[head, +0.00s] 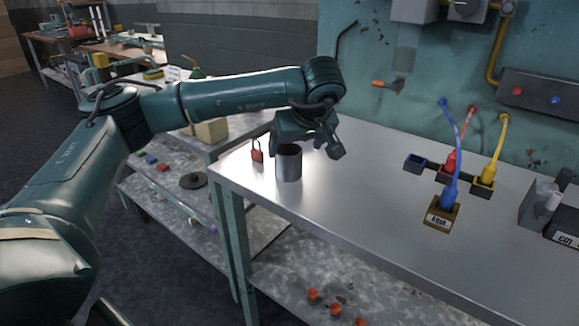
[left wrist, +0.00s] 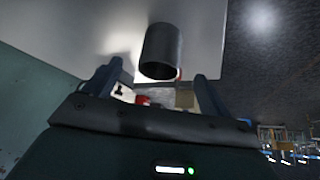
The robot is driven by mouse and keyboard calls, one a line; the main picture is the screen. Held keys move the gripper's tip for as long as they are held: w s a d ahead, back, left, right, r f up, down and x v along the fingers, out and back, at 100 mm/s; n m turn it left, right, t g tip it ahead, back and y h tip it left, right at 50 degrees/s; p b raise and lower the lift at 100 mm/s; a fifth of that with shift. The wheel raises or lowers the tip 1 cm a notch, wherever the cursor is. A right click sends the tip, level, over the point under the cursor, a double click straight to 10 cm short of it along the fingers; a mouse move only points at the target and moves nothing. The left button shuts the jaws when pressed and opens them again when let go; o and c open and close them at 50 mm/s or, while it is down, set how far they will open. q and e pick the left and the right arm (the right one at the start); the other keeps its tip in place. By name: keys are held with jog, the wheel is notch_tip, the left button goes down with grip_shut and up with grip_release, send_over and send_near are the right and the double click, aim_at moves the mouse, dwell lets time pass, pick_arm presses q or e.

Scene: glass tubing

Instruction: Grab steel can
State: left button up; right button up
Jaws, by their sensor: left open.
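The steel can (head: 288,164) is a grey open-topped cylinder. It stands upright near the left end of the metal workbench (head: 350,195) in the head view. My left gripper (head: 318,150) is just above and to the right of the can, in front of the teal wall panel. In the left wrist view the can (left wrist: 161,50) shows between and beyond the two open fingers of my left gripper (left wrist: 158,85). The fingers do not appear to hold it. My right gripper is not in view.
A red padlock (head: 257,151) is left of the can, near the bench edge. The bench middle is clear. A lower shelf holds red parts (head: 336,309).

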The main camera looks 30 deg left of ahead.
aim_at(289, 157)
pick_arm(q)
jog(key=x, duration=0.6)
jog(key=shift+w+a+f, duration=0.15)
jog(key=shift+a, duration=0.2)
jog(key=c, duration=1.1)
